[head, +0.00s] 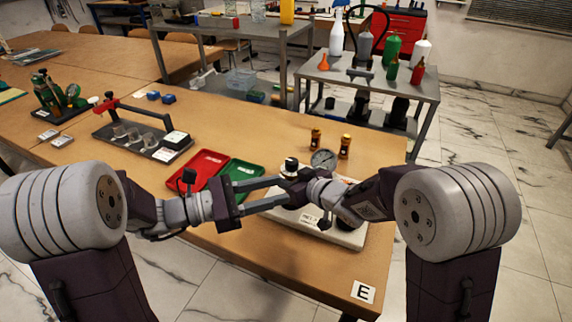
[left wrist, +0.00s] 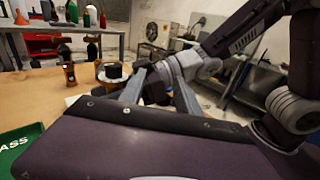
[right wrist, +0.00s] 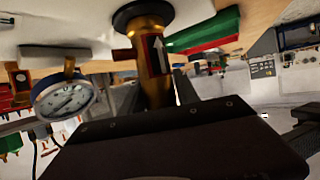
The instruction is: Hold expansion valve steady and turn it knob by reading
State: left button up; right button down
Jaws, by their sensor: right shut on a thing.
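The expansion valve has a brass body (right wrist: 152,62) with a white arrow, and stands on a pale base plate (head: 348,236). Its dark knob (head: 290,165) shows at the top, and also in the left wrist view (left wrist: 114,72). The round dial gauge (head: 323,160) is beside the valve; it also shows in the right wrist view (right wrist: 65,98), its reading too small to tell. My right gripper (head: 298,186) is shut on the valve body, largely hidden in the head view. My left gripper (head: 283,192) is open and empty, fingers pointing at the valve from the left.
A red tray (head: 199,170) and a green tray (head: 238,172) lie left of the plate. Two brass parts (head: 315,137) (head: 345,147) stand behind it. A grey trolley (head: 368,83) with bottles is behind the table.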

aim_at(287, 163)
pick_arm(q)
jog(key=w+a+f+n+t+y, duration=0.1)
jog(key=w+a+n+t+y, duration=0.1)
jog(key=w+a+n+t, duration=0.35)
jog(key=shift+m+g, duration=0.75)
jog(key=shift+m, duration=0.2)
jog(key=x, duration=0.9)
jog(key=shift+s+d+f, duration=0.15)
jog(key=shift+s+d, duration=0.05)
jog(key=shift+d, duration=0.35)
jog(key=shift+c, duration=0.3)
grip_shut()
